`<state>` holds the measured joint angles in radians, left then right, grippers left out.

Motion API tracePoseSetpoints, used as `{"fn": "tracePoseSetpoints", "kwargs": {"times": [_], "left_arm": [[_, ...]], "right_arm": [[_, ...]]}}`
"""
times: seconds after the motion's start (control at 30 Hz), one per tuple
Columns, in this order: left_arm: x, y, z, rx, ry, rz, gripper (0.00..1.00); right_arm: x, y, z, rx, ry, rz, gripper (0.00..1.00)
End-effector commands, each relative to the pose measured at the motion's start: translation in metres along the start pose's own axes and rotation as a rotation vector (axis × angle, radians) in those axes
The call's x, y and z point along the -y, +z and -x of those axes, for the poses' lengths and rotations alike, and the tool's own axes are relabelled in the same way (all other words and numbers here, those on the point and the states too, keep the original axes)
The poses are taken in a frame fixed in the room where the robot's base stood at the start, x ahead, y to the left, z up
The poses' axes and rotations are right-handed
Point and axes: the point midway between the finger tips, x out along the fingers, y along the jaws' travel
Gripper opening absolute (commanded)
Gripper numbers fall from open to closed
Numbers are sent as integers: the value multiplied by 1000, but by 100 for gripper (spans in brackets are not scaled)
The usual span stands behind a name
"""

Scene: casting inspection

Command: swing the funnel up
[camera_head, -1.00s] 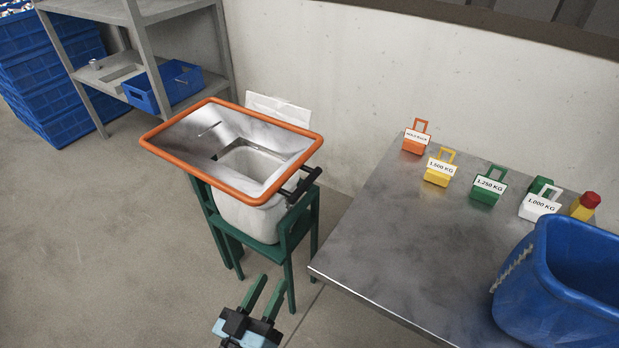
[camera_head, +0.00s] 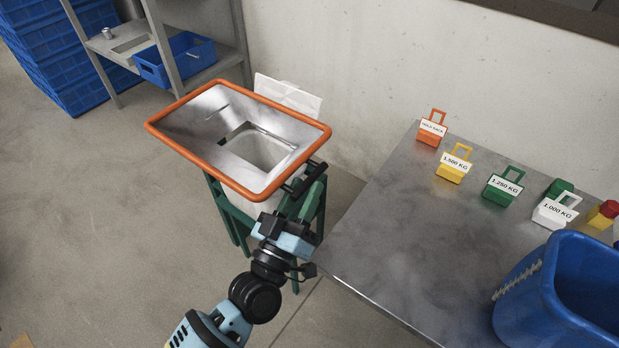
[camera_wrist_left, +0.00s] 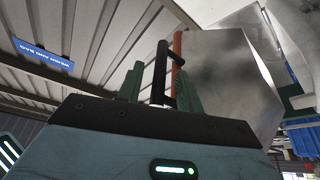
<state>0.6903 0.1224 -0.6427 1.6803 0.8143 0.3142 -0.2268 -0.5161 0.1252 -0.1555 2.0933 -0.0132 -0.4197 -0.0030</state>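The funnel (camera_head: 196,121) has a grey metal inside and an orange rim. It lies level over a white bag (camera_head: 262,150) in a green stand (camera_head: 233,213). Its black handle (camera_head: 308,178) sticks out at the near right side. My left gripper (camera_head: 299,193) is at this handle, reaching up from below. In the left wrist view the black handle (camera_wrist_left: 160,70) stands between the two green fingers (camera_wrist_left: 159,88), with a gap beside it, so the gripper looks open. The funnel's metal side (camera_wrist_left: 225,75) fills the right of that view. My right gripper is not in view.
A steel table (camera_head: 400,245) stands to the right, with several labelled weights such as the yellow one (camera_head: 453,168) and a blue tub (camera_head: 545,300). A grey shelf (camera_head: 160,50) and blue crates (camera_head: 60,70) stand at the back left.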

Motion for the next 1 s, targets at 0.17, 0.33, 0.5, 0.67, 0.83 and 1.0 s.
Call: {"fn": "tracePoseSetpoints", "kwargs": {"times": [0.17, 0.33, 0.5, 0.67, 0.83, 1.0], "left_arm": [[0, 0, -21, -1, -1, 1, 36], [0, 0, -29, 0, 0, 0, 36], [0, 0, -29, 0, 0, 0, 36], [0, 0, -29, 0, 0, 0, 24], [0, 0, -29, 0, 0, 0, 2], [0, 0, -28, 1, 0, 0, 0]], "right_arm": [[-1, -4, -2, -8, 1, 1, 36], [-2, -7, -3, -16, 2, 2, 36], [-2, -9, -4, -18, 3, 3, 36], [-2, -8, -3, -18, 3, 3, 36], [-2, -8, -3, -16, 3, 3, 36], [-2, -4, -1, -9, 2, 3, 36]]}}
